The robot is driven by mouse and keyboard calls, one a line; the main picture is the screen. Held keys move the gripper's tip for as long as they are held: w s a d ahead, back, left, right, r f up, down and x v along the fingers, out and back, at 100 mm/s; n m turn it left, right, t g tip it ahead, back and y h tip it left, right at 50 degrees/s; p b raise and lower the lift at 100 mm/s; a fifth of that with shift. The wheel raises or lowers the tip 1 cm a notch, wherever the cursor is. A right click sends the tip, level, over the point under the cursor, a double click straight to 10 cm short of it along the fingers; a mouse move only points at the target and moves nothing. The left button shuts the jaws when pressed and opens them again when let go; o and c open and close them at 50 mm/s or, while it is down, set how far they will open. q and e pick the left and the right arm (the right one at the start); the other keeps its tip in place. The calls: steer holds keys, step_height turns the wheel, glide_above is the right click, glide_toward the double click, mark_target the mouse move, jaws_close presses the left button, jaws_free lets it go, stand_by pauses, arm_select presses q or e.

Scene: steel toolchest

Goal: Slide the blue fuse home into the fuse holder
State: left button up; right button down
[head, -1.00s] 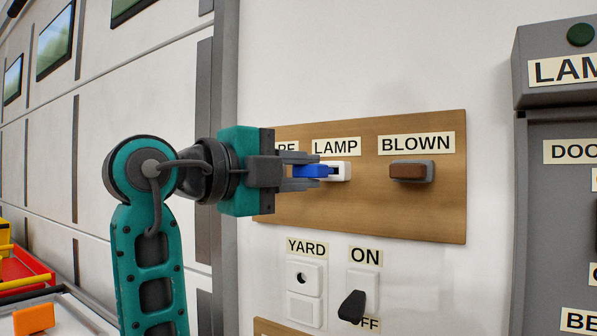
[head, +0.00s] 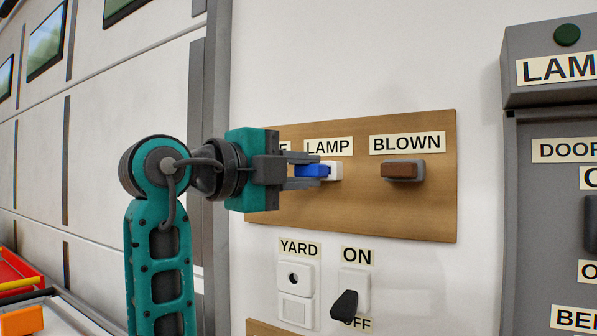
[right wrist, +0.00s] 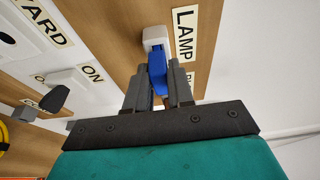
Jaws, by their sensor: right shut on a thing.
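The blue fuse (head: 311,171) is held level in my right gripper (head: 308,175), which is shut on it. The white fuse holder (head: 336,171) sits on the wooden board under the LAMP label. The fuse's right end meets the holder and appears partly inside it; the exact depth cannot be told. In the right wrist view the blue fuse (right wrist: 158,72) stands between the two dark fingers, its far end at the white holder (right wrist: 155,37). My left gripper is not in view.
The wooden board (head: 420,215) also carries a brown fuse (head: 403,170) in a grey holder under BLOWN. Below are the YARD socket (head: 295,277) and a black ON/OFF switch (head: 345,304). A grey cabinet (head: 540,130) stands at the right.

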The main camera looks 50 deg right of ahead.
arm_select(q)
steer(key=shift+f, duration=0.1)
arm_select(e)
steer(key=shift+d, duration=0.45)
steer(key=c, duration=0.9)
jaws_free()
steer(key=shift+w+a, duration=0.2)
steer(key=shift+a, duration=0.4)
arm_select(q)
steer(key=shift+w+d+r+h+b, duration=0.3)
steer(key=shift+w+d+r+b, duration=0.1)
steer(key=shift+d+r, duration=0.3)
arm_select(e)
steer(key=v, duration=1.1)
steer(key=shift+a, duration=0.35)
steer(key=shift+w, duration=0.1)
